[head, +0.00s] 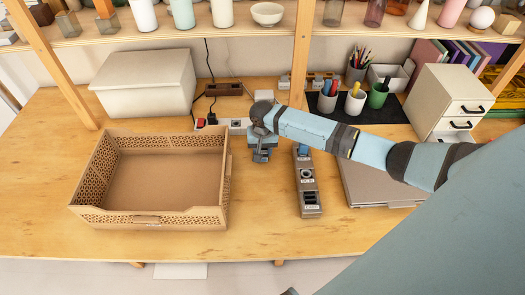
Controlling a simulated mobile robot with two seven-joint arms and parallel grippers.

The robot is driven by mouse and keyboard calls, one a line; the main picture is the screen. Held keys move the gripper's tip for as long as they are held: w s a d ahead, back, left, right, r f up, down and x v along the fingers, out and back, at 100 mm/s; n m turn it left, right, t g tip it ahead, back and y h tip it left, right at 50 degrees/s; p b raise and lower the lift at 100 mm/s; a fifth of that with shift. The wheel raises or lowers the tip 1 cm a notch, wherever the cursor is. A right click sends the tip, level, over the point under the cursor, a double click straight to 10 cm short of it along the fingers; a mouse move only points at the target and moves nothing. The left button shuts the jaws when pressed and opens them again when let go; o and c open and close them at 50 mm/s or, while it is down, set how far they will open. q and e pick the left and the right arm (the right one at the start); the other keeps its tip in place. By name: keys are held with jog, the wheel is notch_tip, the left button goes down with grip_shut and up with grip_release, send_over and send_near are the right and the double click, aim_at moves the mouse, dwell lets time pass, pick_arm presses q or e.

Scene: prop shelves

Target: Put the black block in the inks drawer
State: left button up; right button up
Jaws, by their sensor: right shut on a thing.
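My right arm reaches in from the right, and its gripper (262,154) points down over the middle of the table, right of the cardboard tray. It is shut on a small dark thing, mostly hidden by the fingers; I cannot tell if this is the black block. No other black block shows clearly. A cream drawer cabinet (436,88) stands at the back right. My left gripper is not in view.
An open cardboard tray (150,216) fills the left of the table. A white bin (147,76) stands behind it. A grey panel strip (309,198) and a grey flat case (372,187) lie right of the gripper. Pen cups (328,102) stand behind. The front table edge is clear.

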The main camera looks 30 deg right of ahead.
jog(key=shift+f, duration=0.4)
jog(key=shift+f, duration=0.15)
jog(key=o, duration=0.9)
